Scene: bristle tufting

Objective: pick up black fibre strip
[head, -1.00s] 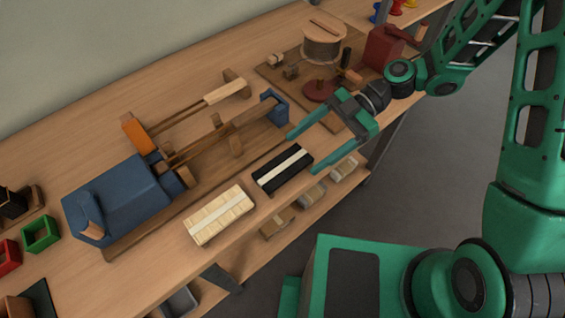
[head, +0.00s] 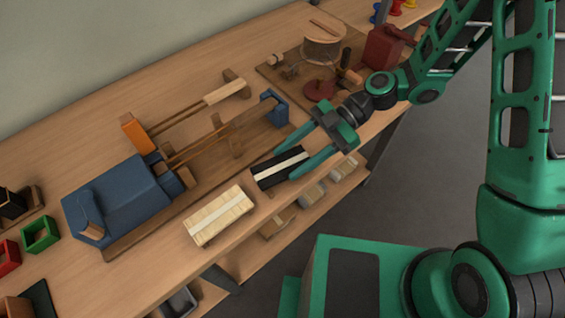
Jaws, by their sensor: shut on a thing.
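The black fibre strip (head: 269,178) is a short dark block with a pale band along its length. It is near the front edge of the bench, just right of the cream fibre block. My gripper (head: 288,164) reaches in from the upper right, with one green finger on each side of the strip. It is shut on the strip. The near finger covers part of the strip's right end. I cannot tell whether the strip still touches the bench.
The cream fibre block (head: 218,215) lies close to the left. Behind stands a wooden fixture with a blue housing (head: 118,200) and a blue end post (head: 274,108). A board with a spool (head: 322,45) and a dark red block (head: 383,47) is at the back right.

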